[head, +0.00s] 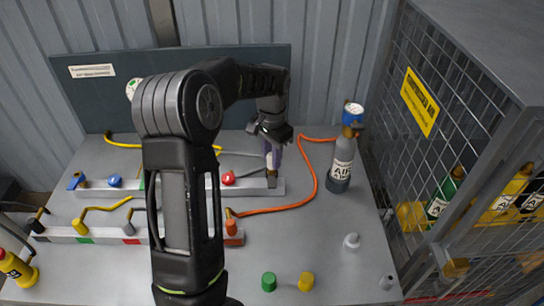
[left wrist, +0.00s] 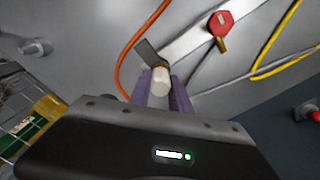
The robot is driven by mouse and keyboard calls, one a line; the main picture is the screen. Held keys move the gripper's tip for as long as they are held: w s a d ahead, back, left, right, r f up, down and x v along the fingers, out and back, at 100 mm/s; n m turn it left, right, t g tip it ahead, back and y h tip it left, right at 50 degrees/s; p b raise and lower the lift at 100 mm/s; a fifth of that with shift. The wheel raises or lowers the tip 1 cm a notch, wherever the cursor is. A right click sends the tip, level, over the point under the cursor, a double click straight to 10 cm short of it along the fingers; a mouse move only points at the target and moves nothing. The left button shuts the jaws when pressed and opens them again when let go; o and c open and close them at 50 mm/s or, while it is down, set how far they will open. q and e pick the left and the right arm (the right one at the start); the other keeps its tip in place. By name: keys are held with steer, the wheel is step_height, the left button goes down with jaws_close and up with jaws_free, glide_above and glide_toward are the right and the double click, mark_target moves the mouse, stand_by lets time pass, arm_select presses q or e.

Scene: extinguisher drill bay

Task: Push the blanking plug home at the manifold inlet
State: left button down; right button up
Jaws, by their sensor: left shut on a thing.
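My left gripper (head: 273,158) is at the right end of the rear manifold bar (head: 248,187), with its purple fingers pointing down. It is shut on a whitish plug (left wrist: 160,80), which shows between the fingers in the left wrist view. The plug's far end is close to a dark block (left wrist: 150,52) at the bar's end, which looks like the inlet. I cannot tell whether the plug touches or enters it. In the head view the fingers partly hide the plug. My right gripper is not in view.
A red valve knob (head: 228,178) sits on the bar left of the gripper. An orange hose (head: 312,180) curves close by on the right. A grey AIR cylinder (head: 341,165) stands beyond it. Loose green (head: 269,282) and yellow (head: 306,282) caps lie near the front.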

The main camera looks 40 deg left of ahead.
arm_select(q)
steer(key=shift+f+b, duration=0.55)
steer(key=shift+f, duration=0.25)
stand_by(0.6)
steer(key=c, duration=1.1)
jaws_free()
steer(key=shift+r, duration=0.2)
step_height(320, 180, up, 7)
steer(key=shift+r+b, duration=0.2)
steer(key=shift+b, duration=0.3)
